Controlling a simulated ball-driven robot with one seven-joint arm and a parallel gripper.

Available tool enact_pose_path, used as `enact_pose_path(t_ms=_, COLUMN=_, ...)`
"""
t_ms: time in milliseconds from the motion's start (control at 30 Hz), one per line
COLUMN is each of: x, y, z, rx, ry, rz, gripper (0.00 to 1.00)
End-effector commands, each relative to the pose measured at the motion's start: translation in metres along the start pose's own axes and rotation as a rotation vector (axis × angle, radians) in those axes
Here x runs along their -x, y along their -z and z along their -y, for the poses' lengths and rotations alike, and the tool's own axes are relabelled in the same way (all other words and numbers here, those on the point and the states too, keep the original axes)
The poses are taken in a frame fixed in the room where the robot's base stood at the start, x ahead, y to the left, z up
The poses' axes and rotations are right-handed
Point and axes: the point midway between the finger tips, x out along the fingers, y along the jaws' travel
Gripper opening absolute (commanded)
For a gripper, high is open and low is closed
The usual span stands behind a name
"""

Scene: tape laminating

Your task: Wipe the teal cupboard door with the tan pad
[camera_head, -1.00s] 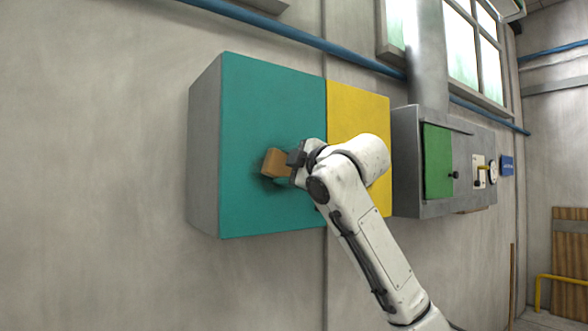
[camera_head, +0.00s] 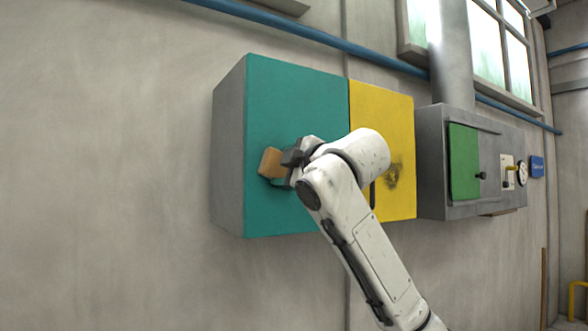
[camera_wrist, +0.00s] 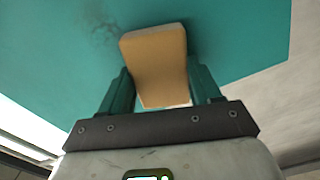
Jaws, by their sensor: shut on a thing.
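The teal cupboard door (camera_head: 297,95) is the left door of a grey wall cupboard and looks shut. My gripper (camera_head: 283,172) is shut on the tan pad (camera_head: 270,162) in front of the door's middle. In the wrist view the pad (camera_wrist: 155,60) sits between the two teal fingers of my gripper (camera_wrist: 160,88), with its far end at or close to the teal door (camera_wrist: 230,40). I cannot tell whether it touches. A dark smudge shows on the teal door near the pad in the wrist view. My arm hides part of the door's right side.
The yellow door (camera_head: 381,110) beside it has a dark smudge and a dark handle, partly behind my arm. A grey box with a green door (camera_head: 464,160) is further right. A blue pipe (camera_head: 310,35) runs above. The wall at left is clear.

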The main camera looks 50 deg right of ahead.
Motion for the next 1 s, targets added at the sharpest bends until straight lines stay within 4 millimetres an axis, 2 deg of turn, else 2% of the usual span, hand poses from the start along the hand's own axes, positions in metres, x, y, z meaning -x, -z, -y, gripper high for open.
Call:
enact_pose_path(t_ms=100, x=0.000, y=0.010, z=0.004, rx=0.000, ry=0.001, rz=-0.001, gripper=0.39)
enact_pose_path(t_ms=267, x=0.001, y=0.015, z=0.004, rx=-0.001, ry=-0.001, rz=0.001, gripper=0.39)
enact_pose_path(t_ms=600, x=-0.002, y=0.020, z=-0.015, rx=-0.001, ry=-0.002, rz=0.002, gripper=0.39)
enact_pose_path(t_ms=767, x=-0.002, y=0.017, z=-0.015, rx=-0.001, ry=-0.002, rz=0.003, gripper=0.39)
enact_pose_path(t_ms=1000, x=-0.001, y=0.000, z=-0.021, rx=-0.003, ry=-0.002, rz=0.004, gripper=0.39)
